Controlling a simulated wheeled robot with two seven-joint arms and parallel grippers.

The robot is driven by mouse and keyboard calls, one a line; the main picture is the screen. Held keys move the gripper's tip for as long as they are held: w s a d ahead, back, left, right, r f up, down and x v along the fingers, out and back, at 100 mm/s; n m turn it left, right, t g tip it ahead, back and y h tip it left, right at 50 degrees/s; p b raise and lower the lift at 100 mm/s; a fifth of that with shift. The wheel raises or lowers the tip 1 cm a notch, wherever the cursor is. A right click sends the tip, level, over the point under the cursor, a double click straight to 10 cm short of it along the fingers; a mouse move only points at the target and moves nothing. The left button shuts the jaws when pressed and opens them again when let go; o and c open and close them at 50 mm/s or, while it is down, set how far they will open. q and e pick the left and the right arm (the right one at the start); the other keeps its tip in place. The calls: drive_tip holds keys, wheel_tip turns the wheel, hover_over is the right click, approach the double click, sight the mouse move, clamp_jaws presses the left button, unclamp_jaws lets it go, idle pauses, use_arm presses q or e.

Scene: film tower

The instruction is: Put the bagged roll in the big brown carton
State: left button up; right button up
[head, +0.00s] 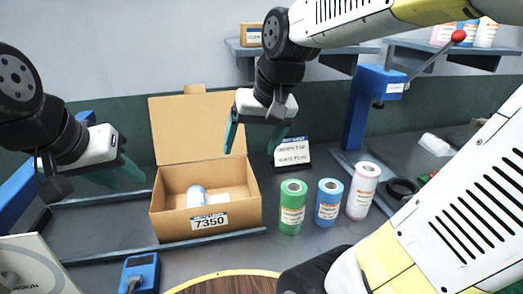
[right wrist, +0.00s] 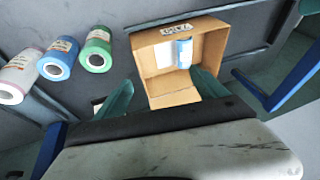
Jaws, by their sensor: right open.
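The big brown carton (head: 165,219) stands on the grey bench with its back flap up. A small roll (head: 196,196) with a white and pale blue look lies inside it, with a white piece beside it. The roll also shows in the right wrist view (right wrist: 184,53), inside the carton (right wrist: 175,100). I cannot make out a bag around it. My right gripper (head: 256,138) is open and empty, above the carton's right side and apart from the roll. My left gripper (head: 116,174) hangs left of the carton; its jaw gap is unclear.
A green roll (head: 292,210), a blue roll (head: 328,205) and a pink-white roll (head: 363,192) stand right of the carton. A sign (head: 292,152) stands behind them. A blue post (head: 368,110) and a black ring (head: 402,188) are further right. A blue device (head: 140,272) sits in front.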

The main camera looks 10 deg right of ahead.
drive_tip(key=s+d+t, duration=0.2)
drive_tip(key=s+d, duration=0.1)
drive_tip(key=s, duration=0.3)
drive_tip(key=shift+s, duration=0.25)
drive_tip(key=shift+r, duration=0.1)
drive_tip(key=shift+c, duration=0.2)
idle(0.6)
